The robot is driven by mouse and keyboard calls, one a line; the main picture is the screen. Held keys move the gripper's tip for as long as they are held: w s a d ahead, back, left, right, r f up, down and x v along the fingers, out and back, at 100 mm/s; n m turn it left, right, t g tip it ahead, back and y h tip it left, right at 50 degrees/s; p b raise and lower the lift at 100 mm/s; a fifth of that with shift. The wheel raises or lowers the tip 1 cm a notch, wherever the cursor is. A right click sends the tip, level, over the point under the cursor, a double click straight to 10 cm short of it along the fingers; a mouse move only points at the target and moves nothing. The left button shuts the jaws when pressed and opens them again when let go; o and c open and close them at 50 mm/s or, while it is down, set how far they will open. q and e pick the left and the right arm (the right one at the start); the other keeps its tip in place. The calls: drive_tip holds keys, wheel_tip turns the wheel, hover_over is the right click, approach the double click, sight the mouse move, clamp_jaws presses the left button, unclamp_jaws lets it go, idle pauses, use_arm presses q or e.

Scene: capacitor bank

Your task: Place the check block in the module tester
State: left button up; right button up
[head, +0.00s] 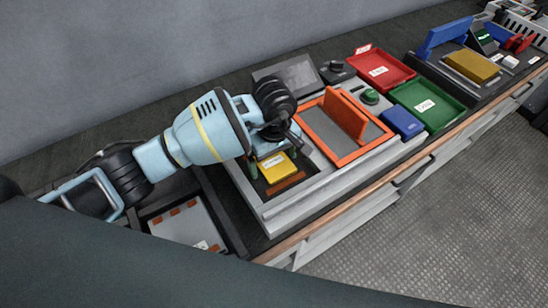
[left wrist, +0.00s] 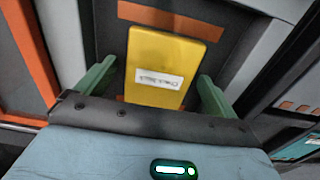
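The yellow check block (head: 279,169) lies in a dark recess with an orange strip at the left end of the light grey console (head: 278,217), which looks like the module tester. In the left wrist view the block (left wrist: 172,48) shows its white label, with orange strips beyond and beside it. My left gripper (head: 273,160) is above the recess. In the left wrist view its green fingers (left wrist: 155,88) stand apart on either side of the block, with a visible gap on each side, so it is open. My right gripper is not in view.
An orange-framed bay (head: 341,157) with an upright orange panel (head: 345,116) sits right of the recess. Beyond are a green knob (head: 370,96), a blue box (head: 403,123), red (head: 381,71) and green (head: 427,105) trays. A grey tray (head: 185,224) lies at left.

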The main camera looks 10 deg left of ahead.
sight(274, 163)
use_arm(q)
wheel_tip(274, 163, up, 12)
drive_tip(key=shift+r, duration=0.15)
idle(0.6)
idle(1.1)
